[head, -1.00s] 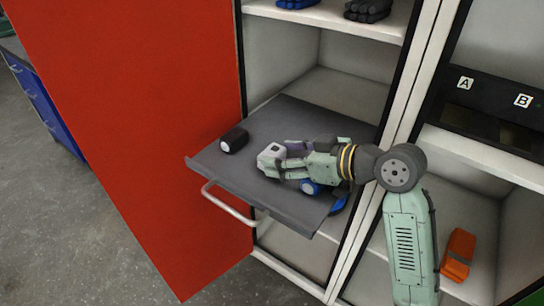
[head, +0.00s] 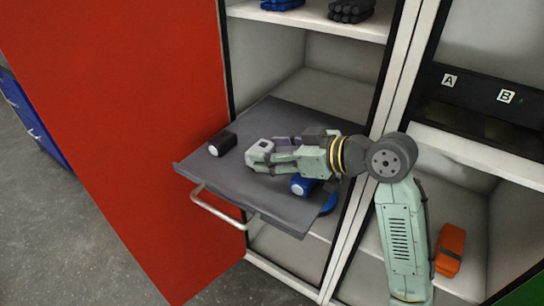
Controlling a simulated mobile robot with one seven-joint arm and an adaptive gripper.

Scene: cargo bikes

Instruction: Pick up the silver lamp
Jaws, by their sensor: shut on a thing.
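The silver lamp (head: 260,148) is a small pale grey block with a dark spot on its face, above the dark pull-out shelf (head: 210,171) in the head view. My gripper (head: 259,158) reaches in from the right and is shut on the silver lamp, with its fingers partly covering it. I cannot tell for certain whether the lamp is clear of the shelf.
A black lamp (head: 223,143) lies left of my gripper, and a blue lamp (head: 303,185) lies just below my gripper in the picture. An open red door (head: 120,130) stands left of the shelf. An orange case (head: 450,249) is in the right cabinet.

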